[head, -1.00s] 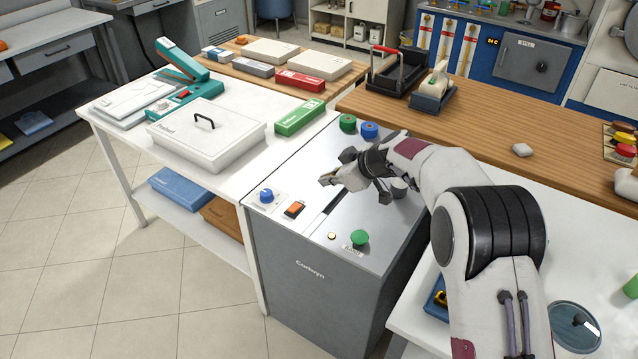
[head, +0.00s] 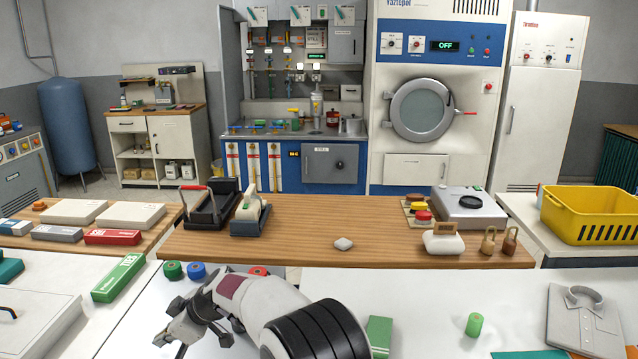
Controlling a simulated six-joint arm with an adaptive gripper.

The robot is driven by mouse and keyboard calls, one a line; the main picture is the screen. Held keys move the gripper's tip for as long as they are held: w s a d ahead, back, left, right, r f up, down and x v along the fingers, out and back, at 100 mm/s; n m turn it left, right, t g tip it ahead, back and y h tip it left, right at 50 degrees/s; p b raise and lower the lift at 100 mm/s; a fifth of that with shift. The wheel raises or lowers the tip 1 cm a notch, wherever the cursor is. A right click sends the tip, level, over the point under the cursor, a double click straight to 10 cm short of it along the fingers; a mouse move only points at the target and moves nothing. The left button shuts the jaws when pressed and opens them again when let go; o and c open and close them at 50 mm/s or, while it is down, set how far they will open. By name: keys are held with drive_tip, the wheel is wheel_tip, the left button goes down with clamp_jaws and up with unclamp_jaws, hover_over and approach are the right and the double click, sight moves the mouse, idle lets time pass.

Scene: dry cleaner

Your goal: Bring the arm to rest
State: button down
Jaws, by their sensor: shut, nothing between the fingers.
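My gripper (head: 166,341) is at the lower left of the head view, with its fingers together and nothing held. It hangs over the pale metal top of the near cabinet, in front of the green knob (head: 173,271) and the blue knob (head: 196,270). My white and dark arm reaches to it from the bottom middle. The height of the fingertips above the surface is hard to judge, and the cabinet front is out of view.
A green block (head: 379,335) and a green cylinder (head: 474,324) are right of the arm. A folded shirt (head: 583,325) and a yellow basket (head: 594,215) are farther right.

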drive_tip(key=s+d+f+m, duration=0.1)
drive_tip(key=s+d+f+m+g+h, duration=0.1)
drive_tip(key=f, duration=0.1)
drive_tip(key=s+d+f+m, duration=0.1)
drive_tip(key=s+f, duration=0.1)
drive_tip(key=shift+d+m+h, duration=0.3)
drive_tip(key=shift+m, duration=0.1)
drive_tip(key=s+d+r+m+t+h, duration=0.1)
drive_tip(key=s+d+r+m, duration=0.3)
drive_tip(key=d, duration=1.3)
drive_tip(key=s+d+r+m+t+h, duration=0.2)
drive_tip(key=s+d+r+m+h, duration=0.2)
drive_tip(key=s+d+r, duration=0.6)
drive_tip(key=s+d+r+m+t+h, duration=0.1)
drive_tip(key=s+d+r+m, duration=0.5)
drive_tip(key=s+d, duration=1)
drive_tip(key=shift+d+r+t+h, duration=0.4)
drive_tip(key=shift+d+r+h, duration=0.3)
drive_tip(key=shift+d, duration=4.05)
